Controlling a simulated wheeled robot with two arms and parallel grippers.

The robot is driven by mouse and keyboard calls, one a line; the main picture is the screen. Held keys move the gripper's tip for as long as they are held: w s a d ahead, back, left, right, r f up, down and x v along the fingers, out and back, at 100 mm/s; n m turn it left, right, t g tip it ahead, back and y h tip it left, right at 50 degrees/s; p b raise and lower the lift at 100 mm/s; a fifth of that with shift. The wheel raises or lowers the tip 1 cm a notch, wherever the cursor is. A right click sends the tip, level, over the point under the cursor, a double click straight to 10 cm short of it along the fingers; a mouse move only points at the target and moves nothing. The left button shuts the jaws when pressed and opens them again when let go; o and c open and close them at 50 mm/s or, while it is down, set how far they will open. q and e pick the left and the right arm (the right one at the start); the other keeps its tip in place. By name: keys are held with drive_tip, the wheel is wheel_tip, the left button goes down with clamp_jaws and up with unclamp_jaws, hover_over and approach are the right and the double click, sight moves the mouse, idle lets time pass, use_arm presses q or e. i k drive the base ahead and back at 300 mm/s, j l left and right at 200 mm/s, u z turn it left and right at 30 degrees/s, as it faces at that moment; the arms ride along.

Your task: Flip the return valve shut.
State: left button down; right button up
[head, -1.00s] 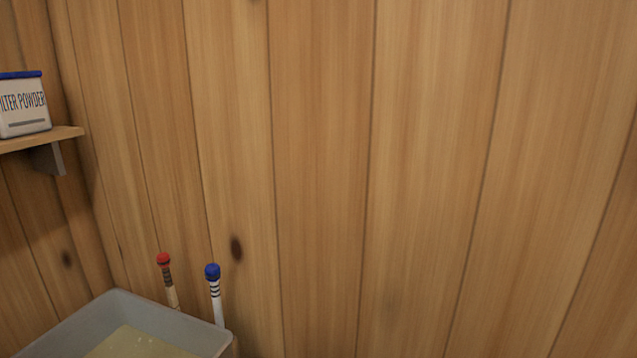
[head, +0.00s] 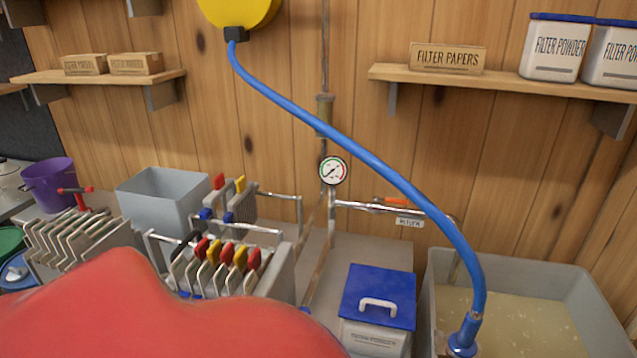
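The return valve shows in the head view as an orange lever handle (head: 390,201) on a thin metal pipe right of the round pressure gauge (head: 333,170). The handle lies roughly along the pipe. A small white label (head: 409,222), apparently reading RETURN, hangs just below it. The pipe runs right, behind the blue hose, to a bent spout (head: 457,225) over the grey tub (head: 597,290). Neither gripper is in view.
The blue hose (head: 350,150) hangs from a yellow reel (head: 240,10) and crosses in front of the pipe. A blue-lidded bin (head: 378,295) stands below the valve. The filter press (head: 225,262) is at left. A large red shape, perhaps mine, hides the lower left.

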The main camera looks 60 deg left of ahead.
sight(396, 201)
drive_tip(key=u, duration=1.55)
drive_tip(key=k+z, duration=0.15)
drive_tip(key=z, duration=0.3)
